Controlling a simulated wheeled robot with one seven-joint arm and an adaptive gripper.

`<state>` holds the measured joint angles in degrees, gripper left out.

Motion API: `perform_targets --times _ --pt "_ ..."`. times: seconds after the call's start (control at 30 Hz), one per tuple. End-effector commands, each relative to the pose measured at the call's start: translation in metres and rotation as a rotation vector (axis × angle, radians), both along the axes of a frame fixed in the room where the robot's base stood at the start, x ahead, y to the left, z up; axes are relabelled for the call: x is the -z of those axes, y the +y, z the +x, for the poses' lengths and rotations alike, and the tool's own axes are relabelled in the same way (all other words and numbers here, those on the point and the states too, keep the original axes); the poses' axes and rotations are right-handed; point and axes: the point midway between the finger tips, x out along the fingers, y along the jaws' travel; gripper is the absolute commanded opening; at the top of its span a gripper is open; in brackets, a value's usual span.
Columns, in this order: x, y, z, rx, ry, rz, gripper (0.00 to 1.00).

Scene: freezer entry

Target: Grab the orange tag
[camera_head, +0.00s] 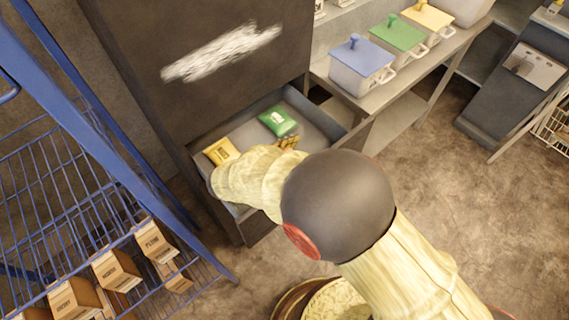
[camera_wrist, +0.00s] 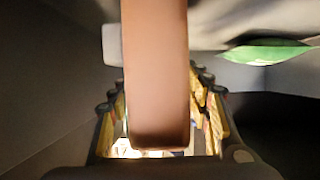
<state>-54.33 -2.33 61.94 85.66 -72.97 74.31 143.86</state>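My gripper (camera_head: 287,143) is low inside the open drawer, mostly hidden behind my arm in the head view. In the wrist view its two yellow-and-black fingers (camera_wrist: 157,85) stand apart. A smooth brownish-orange strip (camera_wrist: 156,70) lies between them, running from the top edge down towards the palm. It may be the orange tag; no marking shows on it. I cannot tell whether the fingers press on it. No orange tag can be made out in the head view.
The grey drawer (camera_head: 327,119) of a dark cabinet (camera_head: 205,95) holds a green packet (camera_head: 278,121) and a yellow packet (camera_head: 220,151). A blue wire rack (camera_head: 60,190) stands at left. A bench (camera_head: 400,88) with lidded tubs is behind right.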

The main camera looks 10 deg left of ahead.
Motion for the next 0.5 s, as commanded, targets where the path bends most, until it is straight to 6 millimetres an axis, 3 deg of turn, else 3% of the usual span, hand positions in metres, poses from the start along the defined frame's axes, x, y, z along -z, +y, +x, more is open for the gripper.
perform_targets --times 0.5 --pt "-0.0001 0.0002 -0.0001 0.0 0.0 0.0 0.19"
